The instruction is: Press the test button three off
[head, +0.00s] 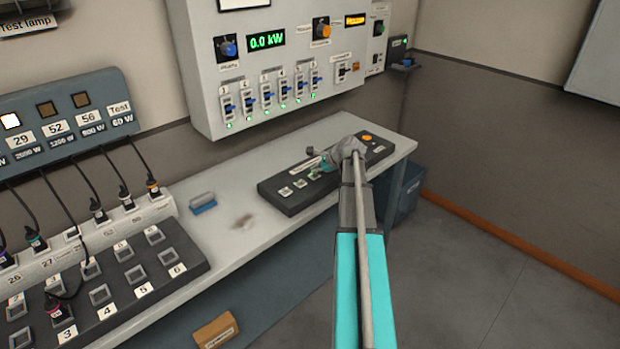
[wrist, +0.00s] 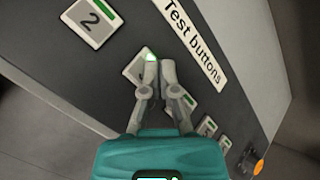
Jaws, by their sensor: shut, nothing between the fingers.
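The dark test button panel (head: 285,205) lies on the bench in the head view; its "Test buttons" label shows in the wrist view (wrist: 192,40). Button 2 (wrist: 90,22) is clear of my gripper, with a dull green strip. The button beside it (wrist: 132,72), by its place button three, is partly covered by my fingers and its numeral is mostly hidden. A bright green light shows at its edge by the fingertips. My gripper (wrist: 158,62) is shut and empty, its tips over or on this button; I cannot tell whether they touch. In the head view my gripper (head: 322,166) is small and partly hidden.
More buttons (wrist: 207,126) and an orange knob (wrist: 258,167) follow along the panel. A wall cabinet (head: 205,85) with sliders and displays hangs behind the bench. A blue-handled brush (head: 203,204) lies left of the panel. A socket board with cables (head: 130,270) stands further left.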

